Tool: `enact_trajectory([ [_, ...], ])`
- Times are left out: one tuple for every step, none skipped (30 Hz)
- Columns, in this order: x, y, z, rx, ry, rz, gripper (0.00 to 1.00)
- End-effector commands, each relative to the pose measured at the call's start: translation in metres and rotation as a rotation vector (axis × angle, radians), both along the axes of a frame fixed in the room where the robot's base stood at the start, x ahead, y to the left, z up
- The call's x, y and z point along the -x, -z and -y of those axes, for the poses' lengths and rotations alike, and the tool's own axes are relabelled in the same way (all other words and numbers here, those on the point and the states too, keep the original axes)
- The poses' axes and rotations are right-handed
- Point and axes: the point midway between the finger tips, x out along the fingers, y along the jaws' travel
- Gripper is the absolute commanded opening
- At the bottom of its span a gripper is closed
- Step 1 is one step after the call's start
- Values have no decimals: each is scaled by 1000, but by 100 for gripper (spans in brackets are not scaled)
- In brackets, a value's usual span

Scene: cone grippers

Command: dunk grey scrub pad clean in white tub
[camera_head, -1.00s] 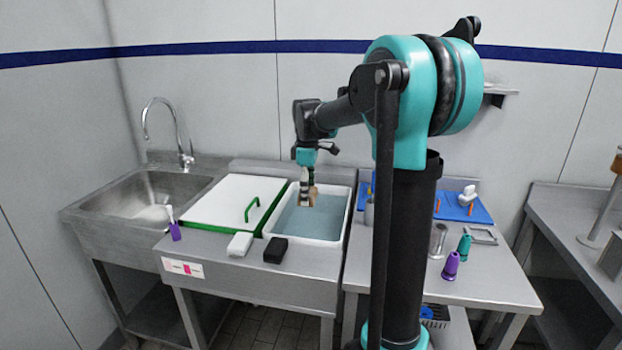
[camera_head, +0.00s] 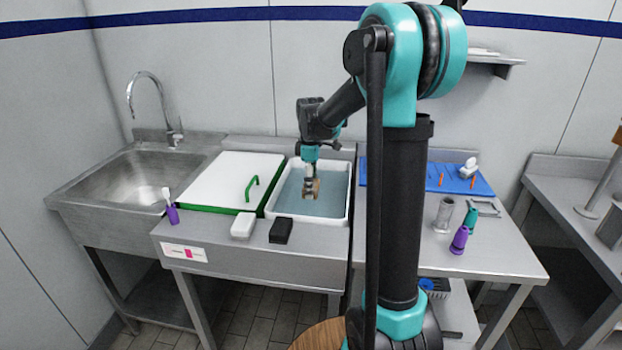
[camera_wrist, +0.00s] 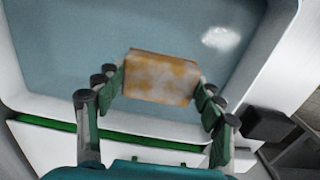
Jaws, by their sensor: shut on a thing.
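My gripper (camera_head: 311,186) points down over the white tub (camera_head: 345,205), which holds bluish water. It is shut on the scrub pad (camera_head: 313,190). In the wrist view the pad (camera_wrist: 162,78) is a flat block, tan-brown with pale grey patches, pinched at its two sides between the fingertips (camera_wrist: 162,84). The tub's pale wall (camera_wrist: 250,60) surrounds the water there. I cannot tell whether the pad's underside touches the water.
A white panel with a green rim and handle (camera_head: 230,175) lies left of the tub. A white block (camera_head: 243,226) and a black block (camera_head: 281,230) sit on the front ledge. A sink (camera_head: 135,180) and a brush in a purple holder (camera_head: 171,207) are left. A blue mat (camera_head: 465,182) lies right.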

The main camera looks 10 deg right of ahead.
Motion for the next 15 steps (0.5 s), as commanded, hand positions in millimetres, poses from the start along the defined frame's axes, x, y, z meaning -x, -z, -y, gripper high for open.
enact_trajectory([
  [0,5,0,0,0,0,52],
  [0,8,0,0,0,0,52],
  [0,11,0,0,0,0,52],
  [0,14,0,0,0,0,52],
  [0,17,0,0,0,0,52],
  [0,20,0,0,0,0,52],
  [0,23,0,0,0,0,52],
  [0,26,0,0,0,0,52],
  [0,29,0,0,0,0,52],
  [0,32,0,0,0,0,52],
  [0,35,0,0,0,0,52],
  [0,38,0,0,0,0,52],
  [0,41,0,0,0,0,52],
  [0,44,0,0,0,0,52],
  [0,47,0,0,0,0,52],
])
